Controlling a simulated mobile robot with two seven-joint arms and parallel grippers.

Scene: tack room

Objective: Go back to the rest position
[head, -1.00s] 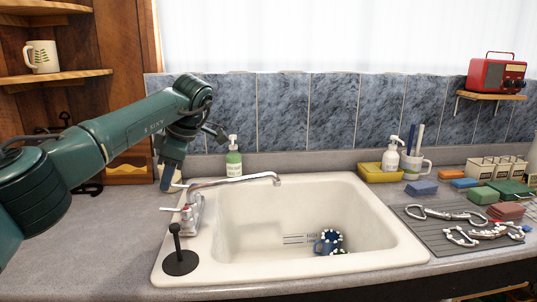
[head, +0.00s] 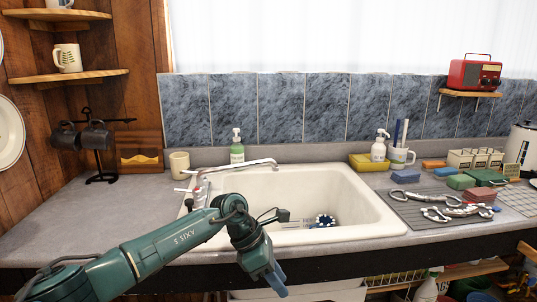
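My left arm comes in from the lower left, and my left gripper (head: 277,280) hangs in front of the counter's front edge, pointing down. Its blue fingertips look close together, but I cannot tell whether they are open or shut. Nothing is visible hanging from them. My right gripper is not in view. The white sink (head: 345,205) is behind my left arm, which hides its left front part.
A faucet (head: 235,167) stands at the sink's left back. Metal bits (head: 455,212) lie on a grey mat right of the sink. A mug rack (head: 101,150) and a beige cup (head: 179,165) stand at left. The left counter is mostly clear.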

